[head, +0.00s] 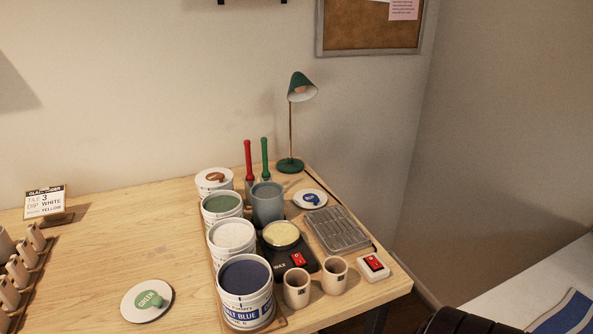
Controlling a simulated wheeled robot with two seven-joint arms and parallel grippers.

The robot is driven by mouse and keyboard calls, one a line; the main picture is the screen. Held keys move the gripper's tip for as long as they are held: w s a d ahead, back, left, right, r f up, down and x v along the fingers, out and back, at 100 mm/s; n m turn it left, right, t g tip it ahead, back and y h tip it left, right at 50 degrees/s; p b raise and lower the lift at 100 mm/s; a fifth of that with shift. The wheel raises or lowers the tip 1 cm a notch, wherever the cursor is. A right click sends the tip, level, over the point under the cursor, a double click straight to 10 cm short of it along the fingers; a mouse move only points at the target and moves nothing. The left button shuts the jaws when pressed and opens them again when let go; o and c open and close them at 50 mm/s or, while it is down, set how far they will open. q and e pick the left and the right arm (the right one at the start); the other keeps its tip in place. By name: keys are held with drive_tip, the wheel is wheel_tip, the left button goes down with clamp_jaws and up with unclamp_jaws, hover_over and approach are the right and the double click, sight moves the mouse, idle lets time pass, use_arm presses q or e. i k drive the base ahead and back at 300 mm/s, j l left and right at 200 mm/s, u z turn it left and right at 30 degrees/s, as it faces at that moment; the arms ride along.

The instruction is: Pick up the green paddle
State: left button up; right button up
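A green paddle (265,154) stands upright at the back of the table, with its slim green handle pointing up. Its lower end is hidden behind the grey-blue pot. A similar red handle (248,161) stands just to its left, a small gap apart. Neither of my grippers is in view, and nothing is touching the green handle.
A grey-blue pot (267,205) stands in front of the handles. Glaze buckets (246,290), two cups (335,274), a ribbed metal tray (336,230) and a green lamp (290,166) crowd the table's right part. A round GREEN lid (132,312) lies front left; the middle left is clear.

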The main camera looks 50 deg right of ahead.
sight(266, 175)
drive_tip(key=z, duration=1.3)
